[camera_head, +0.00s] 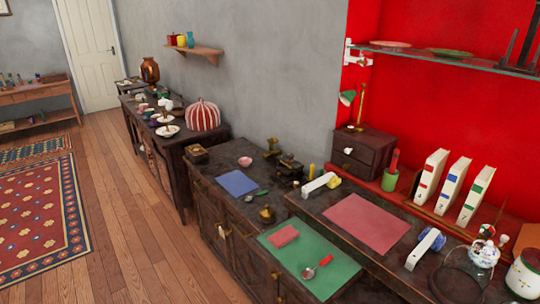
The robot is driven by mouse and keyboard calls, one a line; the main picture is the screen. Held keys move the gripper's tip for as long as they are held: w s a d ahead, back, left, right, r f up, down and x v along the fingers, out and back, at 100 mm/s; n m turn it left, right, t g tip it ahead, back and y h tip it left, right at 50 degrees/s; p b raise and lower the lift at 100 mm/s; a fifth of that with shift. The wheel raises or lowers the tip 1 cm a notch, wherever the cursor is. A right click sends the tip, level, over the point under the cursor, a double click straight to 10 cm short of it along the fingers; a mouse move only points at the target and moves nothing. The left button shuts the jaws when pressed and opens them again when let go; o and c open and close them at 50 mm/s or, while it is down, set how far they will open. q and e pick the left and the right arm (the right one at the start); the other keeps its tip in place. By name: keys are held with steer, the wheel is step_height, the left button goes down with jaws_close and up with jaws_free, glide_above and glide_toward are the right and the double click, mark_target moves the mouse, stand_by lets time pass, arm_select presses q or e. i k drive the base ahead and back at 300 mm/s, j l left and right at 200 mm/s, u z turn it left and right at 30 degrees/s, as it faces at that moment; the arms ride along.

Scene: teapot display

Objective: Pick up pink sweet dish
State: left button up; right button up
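A small round pink dish (246,161), likely the pink sweet dish, sits on the dark wooden cabinet top (222,162) near the middle of the picture. It stands just behind a blue mat (238,182), apart from it. The dish looks upright and nothing covers it; it is too small to tell whether anything is in it. Neither of my grippers shows in this view.
A green mat (290,262) holds a folded pink-red cloth (283,235) and a red-handled utensil (317,267). A pink-red mat (367,222) lies to the right. A striped dome (203,115) stands farther back. The wooden floor (110,180) at left is clear.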

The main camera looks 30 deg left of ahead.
mark_target(244, 161)
steer(key=i+j, duration=0.15)
steer(key=j, duration=0.2)
steer(key=i+j, duration=0.1)
steer(key=j, duration=0.25)
steer(key=i+j, duration=0.15)
steer(key=j, duration=0.2)
steer(key=i+j, duration=0.1)
steer(key=j, duration=0.25)
